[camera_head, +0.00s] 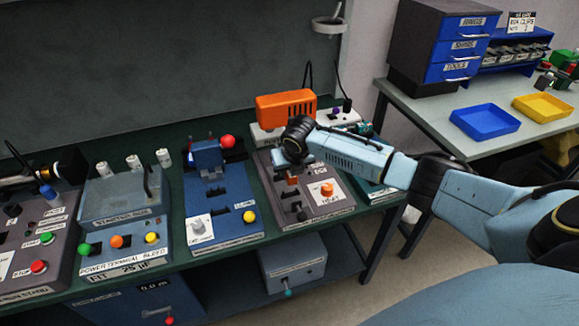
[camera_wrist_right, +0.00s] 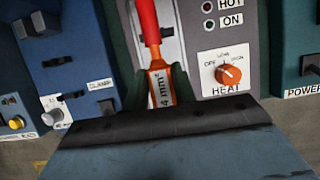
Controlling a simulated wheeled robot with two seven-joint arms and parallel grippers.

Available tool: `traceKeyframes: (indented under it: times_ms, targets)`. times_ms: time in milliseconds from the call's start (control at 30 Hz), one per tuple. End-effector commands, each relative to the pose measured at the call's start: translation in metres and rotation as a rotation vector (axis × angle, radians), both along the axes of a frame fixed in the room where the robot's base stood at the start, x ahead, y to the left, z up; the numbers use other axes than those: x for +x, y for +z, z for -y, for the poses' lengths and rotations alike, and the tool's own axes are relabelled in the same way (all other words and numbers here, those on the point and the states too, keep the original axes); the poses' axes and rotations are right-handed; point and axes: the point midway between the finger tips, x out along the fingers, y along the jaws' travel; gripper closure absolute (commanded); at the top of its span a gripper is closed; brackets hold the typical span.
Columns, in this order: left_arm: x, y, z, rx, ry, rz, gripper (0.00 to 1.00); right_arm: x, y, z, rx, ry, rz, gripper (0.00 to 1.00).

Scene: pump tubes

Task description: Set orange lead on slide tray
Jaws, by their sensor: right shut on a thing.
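The orange lead (camera_wrist_right: 159,86) has a red upper end and a "4 mm²" label. My right gripper (camera_wrist_right: 155,88) is shut on it, with a dark finger on each side. In the head view, my right gripper (camera_head: 290,172) is over the grey HEAT station (camera_head: 318,217), and a small orange part of the lead (camera_head: 292,181) shows under it. A pale metal strip (camera_wrist_right: 170,18) on the station lies behind the lead in the wrist view. I cannot tell for sure which part is the slide tray. My left gripper is out of view.
A blue clamp station (camera_head: 226,222) stands left of the HEAT station, with the power terminal block (camera_head: 125,230) farther left. An orange housing (camera_head: 286,106) rises behind the gripper. A blue tray (camera_head: 485,122) and a yellow tray (camera_head: 543,107) are on the right table.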

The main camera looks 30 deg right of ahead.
Motion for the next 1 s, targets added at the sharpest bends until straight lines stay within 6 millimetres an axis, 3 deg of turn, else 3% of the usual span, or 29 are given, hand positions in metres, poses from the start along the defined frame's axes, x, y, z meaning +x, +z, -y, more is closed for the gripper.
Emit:
traceKeyframes:
  times_ms: [1000]
  targets:
    - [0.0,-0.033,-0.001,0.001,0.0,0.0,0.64,0.0,-0.056,0.0,0.001,0.0,0.001,0.96]
